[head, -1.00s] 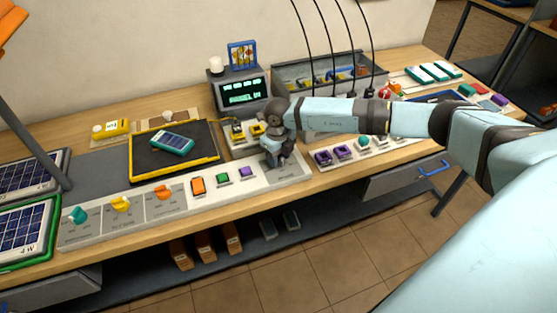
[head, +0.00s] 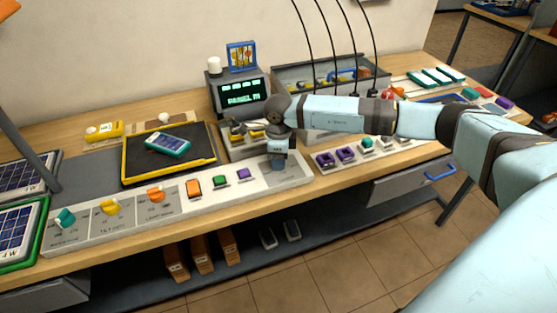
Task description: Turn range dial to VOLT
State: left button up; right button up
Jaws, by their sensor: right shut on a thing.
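My right gripper (head: 278,166) points down onto the right end of the pale control panel (head: 293,174). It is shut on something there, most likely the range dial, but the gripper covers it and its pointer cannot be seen. Teal (head: 65,218), yellow (head: 111,207) and orange (head: 156,194) knobs stand on labelled plates at the panel's left. The labels are too small to read with certainty. My left gripper is not in view.
Orange (head: 194,189), green (head: 219,182) and purple (head: 242,174) buttons lie left of my right gripper. A lit display unit (head: 239,96) stands behind it. A black tray with yellow edges (head: 127,170) holds a teal meter (head: 167,144). Purple parts (head: 336,157) sit to the right.

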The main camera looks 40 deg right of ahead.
jog(key=shift+n, duration=0.3)
jog(key=o, duration=0.9)
notch_tip(320, 180, up, 14)
jog(key=shift+b, duration=0.4)
